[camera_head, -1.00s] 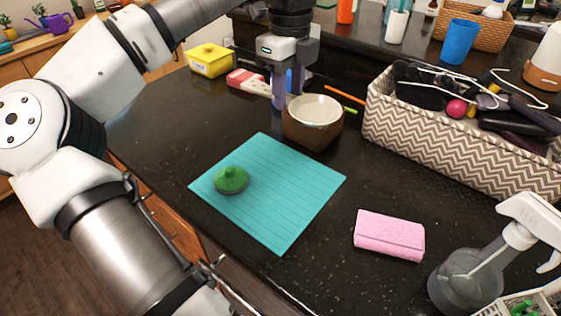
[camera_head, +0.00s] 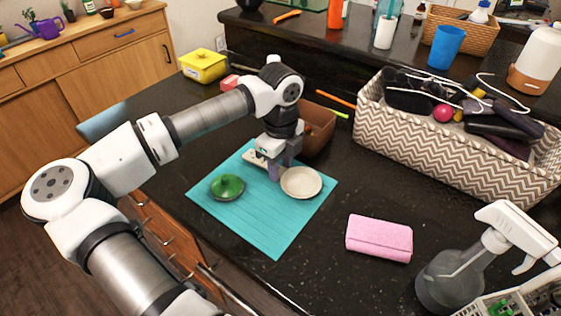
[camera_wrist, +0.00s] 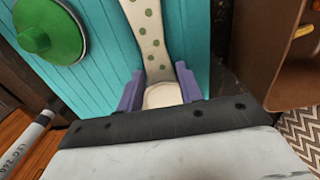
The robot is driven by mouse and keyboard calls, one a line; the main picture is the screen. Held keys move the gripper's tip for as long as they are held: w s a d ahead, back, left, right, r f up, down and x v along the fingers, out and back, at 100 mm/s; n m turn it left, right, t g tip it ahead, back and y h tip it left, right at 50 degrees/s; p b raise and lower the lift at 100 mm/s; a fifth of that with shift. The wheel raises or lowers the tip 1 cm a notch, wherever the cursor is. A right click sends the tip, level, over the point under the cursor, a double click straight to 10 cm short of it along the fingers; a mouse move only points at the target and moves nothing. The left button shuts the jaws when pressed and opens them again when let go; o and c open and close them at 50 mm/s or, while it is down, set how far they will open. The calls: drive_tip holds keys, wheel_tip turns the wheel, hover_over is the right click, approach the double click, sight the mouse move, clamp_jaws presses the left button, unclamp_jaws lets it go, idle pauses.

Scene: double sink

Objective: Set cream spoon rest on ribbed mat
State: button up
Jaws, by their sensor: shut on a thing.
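The cream spoon rest (camera_head: 301,182) is a pale round dish, low over or on the right part of the ribbed mat. I cannot tell whether it touches. My gripper (camera_head: 274,175) is over the mat, shut on it. In the wrist view, a cream handle with green dots (camera_wrist: 149,38) runs up from my gripper (camera_wrist: 161,94); the dish is hidden there. The turquoise ribbed mat (camera_head: 262,227) lies flat on the dark counter. It also shows in the wrist view (camera_wrist: 104,45).
A green knobbed lid (camera_head: 227,186) sits on the mat's left part. A brown container (camera_head: 320,127) stands just behind the mat. A pink folded case (camera_head: 379,238), spray bottle (camera_head: 452,278) and chevron basket (camera_head: 440,150) lie to the right. The mat's front is bare.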

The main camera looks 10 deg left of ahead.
sight(281, 171)
drive_tip(key=o, duration=1.1)
drive_tip(key=shift+f, duration=0.1)
wheel_tip(281, 171, up, 12)
drive_tip(key=b, duration=0.3)
